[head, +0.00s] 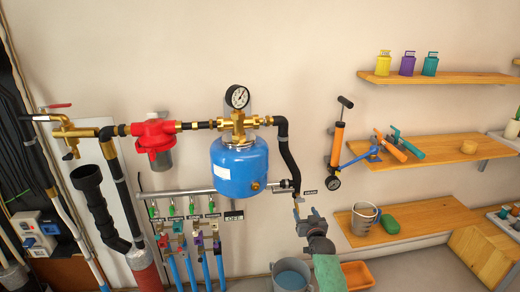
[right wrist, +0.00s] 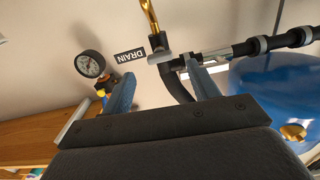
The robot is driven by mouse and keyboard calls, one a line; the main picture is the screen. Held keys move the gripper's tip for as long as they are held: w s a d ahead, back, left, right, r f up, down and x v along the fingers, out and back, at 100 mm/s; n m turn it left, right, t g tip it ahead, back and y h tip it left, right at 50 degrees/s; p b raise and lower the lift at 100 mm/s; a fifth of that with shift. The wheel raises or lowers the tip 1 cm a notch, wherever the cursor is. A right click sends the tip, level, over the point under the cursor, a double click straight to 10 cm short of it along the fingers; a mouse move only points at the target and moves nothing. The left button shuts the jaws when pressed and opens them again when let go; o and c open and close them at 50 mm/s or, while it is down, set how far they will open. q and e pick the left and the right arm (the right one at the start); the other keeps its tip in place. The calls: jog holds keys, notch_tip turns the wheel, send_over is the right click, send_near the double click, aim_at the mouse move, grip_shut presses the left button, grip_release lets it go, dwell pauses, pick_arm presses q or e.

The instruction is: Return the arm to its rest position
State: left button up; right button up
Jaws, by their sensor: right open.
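My right gripper (head: 306,209) is raised in front of the wall, just below the black pipe end and drain valve (head: 298,193). In the right wrist view its two fingers (right wrist: 161,87) stand wide apart with nothing held between them. Beyond the fingers are a DRAIN label (right wrist: 130,55), a brass handle (right wrist: 152,14) and a black pipe (right wrist: 177,82). Whether a finger touches the pipe I cannot tell. My left gripper is in neither view.
The blue tank (head: 238,168) and pressure gauge (head: 237,96) are left of the gripper. An orange hand pump (head: 337,145) hangs to its right, near wooden shelves (head: 430,150). A grey bucket (head: 291,276) and orange tray (head: 358,275) are below.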

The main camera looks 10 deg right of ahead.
jog(key=s+a+r+n+g+y+p, duration=0.1)
jog(key=s+a+r+g, duration=0.1)
jog(key=s+a+g, duration=0.35)
jog(key=s+a+r+g, duration=0.1)
jog(key=s+a+g, duration=0.15)
jog(key=s, duration=0.65)
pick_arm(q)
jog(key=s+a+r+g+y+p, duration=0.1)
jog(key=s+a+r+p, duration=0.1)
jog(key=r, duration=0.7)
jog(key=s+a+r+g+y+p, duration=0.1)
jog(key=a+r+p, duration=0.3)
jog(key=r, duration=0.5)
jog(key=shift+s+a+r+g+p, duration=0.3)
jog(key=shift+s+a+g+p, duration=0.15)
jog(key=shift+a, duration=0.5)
pick_arm(e)
jog(key=s+a+f+g, duration=0.1)
jog(key=s+a+g, duration=0.1)
jog(key=s, duration=1.2)
jog(key=s+a+f+n+g, duration=0.1)
jog(key=s+a+f+g, duration=0.1)
jog(key=s, duration=1.2)
jog(key=s+a+f+g, duration=0.2)
jog(key=s+g, duration=0.1)
jog(key=s, duration=1.2)
jog(key=shift+a+g, duration=0.15)
jog(key=shift+g, duration=0.15)
